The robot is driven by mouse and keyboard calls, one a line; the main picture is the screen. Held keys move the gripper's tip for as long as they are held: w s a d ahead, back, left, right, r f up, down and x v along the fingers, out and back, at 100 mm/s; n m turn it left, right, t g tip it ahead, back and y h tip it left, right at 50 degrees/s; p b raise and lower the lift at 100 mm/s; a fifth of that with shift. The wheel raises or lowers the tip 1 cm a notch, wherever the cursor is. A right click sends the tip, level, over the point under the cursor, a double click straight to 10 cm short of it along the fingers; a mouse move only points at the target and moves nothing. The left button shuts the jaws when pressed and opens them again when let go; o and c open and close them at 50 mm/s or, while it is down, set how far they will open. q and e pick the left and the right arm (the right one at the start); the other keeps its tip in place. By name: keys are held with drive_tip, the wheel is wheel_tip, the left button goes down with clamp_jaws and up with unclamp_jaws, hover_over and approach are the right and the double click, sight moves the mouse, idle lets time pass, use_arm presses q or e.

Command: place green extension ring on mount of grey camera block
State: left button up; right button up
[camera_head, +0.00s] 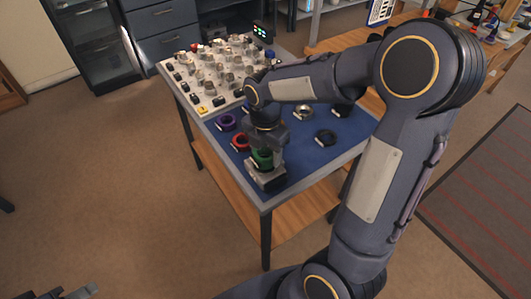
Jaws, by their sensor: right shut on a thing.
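The green extension ring (262,158) is in my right gripper (264,150), which is shut on it and points down at the front of the blue mat. The grey camera block (267,179) sits right below the ring near the mat's front corner. The ring is at the block's top, but I cannot tell whether it rests on the mount, which is hidden by the ring and gripper. Part of my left gripper (80,292) shows at the bottom left edge, far from the table; its jaws are not clear.
On the blue mat (300,165) lie a red ring (241,142), a purple ring (227,122), a black ring (325,137) and a silver ring (304,112). A white board (190,70) with several small parts stands behind.

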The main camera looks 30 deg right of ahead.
drive_tip(key=shift+f, duration=0.35)
drive_tip(key=shift+f, duration=0.15)
drive_tip(key=o, duration=1)
drive_tip(key=shift+o, duration=0.2)
